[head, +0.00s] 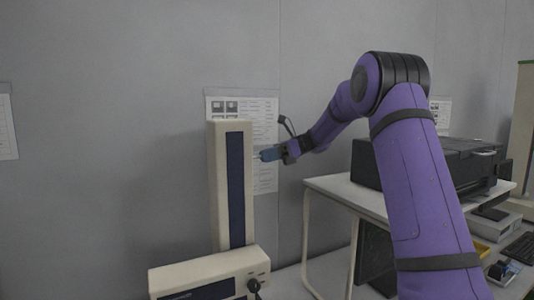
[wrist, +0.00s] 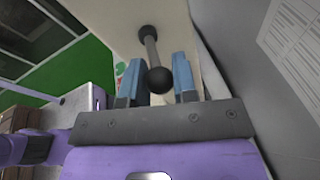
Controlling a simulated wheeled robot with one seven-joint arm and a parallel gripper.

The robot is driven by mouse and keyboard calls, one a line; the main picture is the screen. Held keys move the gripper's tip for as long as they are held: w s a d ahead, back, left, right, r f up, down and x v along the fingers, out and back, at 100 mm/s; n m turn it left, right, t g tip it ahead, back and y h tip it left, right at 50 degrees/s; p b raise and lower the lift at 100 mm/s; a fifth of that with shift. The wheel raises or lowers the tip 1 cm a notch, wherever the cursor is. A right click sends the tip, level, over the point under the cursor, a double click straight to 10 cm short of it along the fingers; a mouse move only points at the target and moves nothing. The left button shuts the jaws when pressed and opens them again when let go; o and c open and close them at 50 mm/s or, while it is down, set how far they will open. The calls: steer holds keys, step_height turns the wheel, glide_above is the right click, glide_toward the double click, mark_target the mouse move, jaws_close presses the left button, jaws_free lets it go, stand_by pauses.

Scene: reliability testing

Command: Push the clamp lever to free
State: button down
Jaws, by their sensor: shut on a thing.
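The clamp lever (wrist: 151,50) is a grey rod with a dark ball at each end, in the wrist view. It stands out from the cream side of the tester column (head: 217,185), which has a dark blue front strip. My gripper (head: 264,154) is at the column's right side in the head view. In the wrist view its blue fingers (wrist: 158,66) stand either side of the lever, shut on it near the closer ball. In the head view the lever is mostly hidden by the fingers; only a thin light bit shows at their tips.
The tester's cream base (head: 225,264) has a dark knob (head: 254,286) at its right. A white table (head: 340,190) with a black printer (head: 455,165) stands to the right. A grey wall with a posted sheet (head: 265,185) is behind the column. The left side is open.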

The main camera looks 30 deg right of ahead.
steer(key=shift+f+y, duration=0.3)
steer(key=shift+y, duration=0.2)
steer(key=c, duration=0.9)
jaws_free()
steer(key=v, duration=1)
steer(key=shift+d, duration=0.4)
steer(key=shift+s, duration=0.1)
